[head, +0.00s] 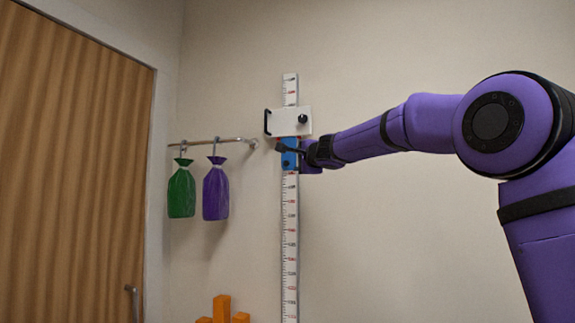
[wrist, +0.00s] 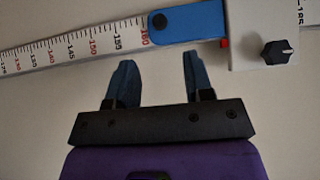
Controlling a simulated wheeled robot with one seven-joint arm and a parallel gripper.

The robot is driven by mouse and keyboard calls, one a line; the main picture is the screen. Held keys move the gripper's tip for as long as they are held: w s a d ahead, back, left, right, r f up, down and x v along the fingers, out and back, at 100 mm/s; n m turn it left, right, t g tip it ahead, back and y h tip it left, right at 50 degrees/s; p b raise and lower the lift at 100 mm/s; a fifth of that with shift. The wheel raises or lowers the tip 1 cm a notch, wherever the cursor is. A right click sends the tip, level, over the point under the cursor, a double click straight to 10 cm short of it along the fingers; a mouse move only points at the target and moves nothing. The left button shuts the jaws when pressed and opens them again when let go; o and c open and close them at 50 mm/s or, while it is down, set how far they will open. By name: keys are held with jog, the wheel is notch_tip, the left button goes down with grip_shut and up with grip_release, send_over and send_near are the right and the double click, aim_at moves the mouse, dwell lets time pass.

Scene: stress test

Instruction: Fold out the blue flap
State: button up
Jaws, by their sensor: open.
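The blue flap (head: 289,160) lies along the white measuring rule (head: 290,225) on the wall, just below the white slider (head: 285,122). In the wrist view the flap (wrist: 190,26) lies lengthwise along the rule (wrist: 75,48), with a dark round pivot at its end away from the slider. Its other end meets the slider (wrist: 250,20) by a small red piece (wrist: 224,43). My gripper (wrist: 160,60) is open and empty, its fingertips beside the flap's long edge with an apparent gap. In the head view my gripper (head: 292,149) partly hides the flap.
The slider carries a black knob (head: 303,119) and a black handle (head: 267,121). Left of the rule, a rail (head: 215,141) holds a green bag (head: 181,193) and a purple bag (head: 215,193). Orange blocks (head: 222,310) stand below. A wooden door (head: 70,170) is far left. The wall right of the rule is bare.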

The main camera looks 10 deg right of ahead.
aim_at(287, 163)
jog(key=shift+w+a, duration=0.25)
jog(key=shift+w, duration=1.3)
jog(key=shift+w+a, duration=0.25)
jog(key=shift+w, duration=1.25)
jog(key=shift+w+a, duration=0.25)
jog(key=shift+w, duration=1.3)
grip_shut()
